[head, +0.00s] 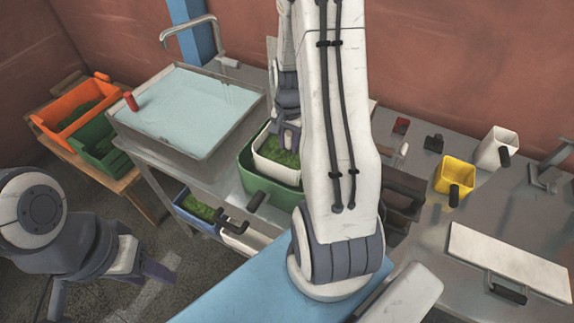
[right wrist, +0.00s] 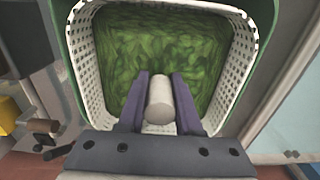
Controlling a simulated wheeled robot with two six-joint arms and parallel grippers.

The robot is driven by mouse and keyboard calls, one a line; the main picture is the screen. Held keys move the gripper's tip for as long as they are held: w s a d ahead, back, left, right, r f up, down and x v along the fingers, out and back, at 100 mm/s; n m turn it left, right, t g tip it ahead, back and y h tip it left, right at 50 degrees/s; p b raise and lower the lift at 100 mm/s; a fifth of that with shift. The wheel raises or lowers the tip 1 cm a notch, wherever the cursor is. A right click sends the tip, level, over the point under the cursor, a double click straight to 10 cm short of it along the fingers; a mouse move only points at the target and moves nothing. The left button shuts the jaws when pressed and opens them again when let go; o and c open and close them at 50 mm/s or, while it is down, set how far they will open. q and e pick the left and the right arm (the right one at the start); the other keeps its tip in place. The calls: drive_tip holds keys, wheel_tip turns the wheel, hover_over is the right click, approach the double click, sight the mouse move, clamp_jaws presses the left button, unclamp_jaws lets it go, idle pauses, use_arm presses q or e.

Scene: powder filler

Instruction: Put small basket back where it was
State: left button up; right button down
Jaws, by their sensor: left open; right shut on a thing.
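The small basket is white, perforated and full of green leaves. In the head view the small basket (head: 276,172) sits within the green bin (head: 247,178), just left of my right arm. In the right wrist view its white wall (right wrist: 84,62) surrounds the leaves. My right gripper (head: 289,138) is shut on the basket's pale round handle (right wrist: 159,103), between its two fingers (right wrist: 159,92). Whether the basket touches the bin's floor is hidden. My left gripper (head: 110,285) is open and empty, low at the left, apart from the basket.
A sink (head: 190,105) of pale water lies left of the green bin. An orange crate (head: 68,125) and a second green crate (head: 95,150) stand farther left. A yellow container (head: 455,175), a white container (head: 497,147) and a white-lidded unit (head: 510,260) occupy the right counter.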

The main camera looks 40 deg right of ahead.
sight(289, 134)
wheel_tip(289, 134, down, 6)
drive_tip(key=shift+f+p, duration=0.1)
drive_tip(key=shift+p, duration=0.55)
drive_tip(key=shift+f, duration=0.2)
drive_tip(key=shift+f, duration=0.15)
drive_tip(key=c, duration=0.6)
unclamp_jaws()
wheel_tip(289, 134, up, 12)
drive_tip(key=b, duration=0.2)
drive_tip(key=shift+r+b, duration=0.2)
drive_tip(key=shift+b, duration=0.2)
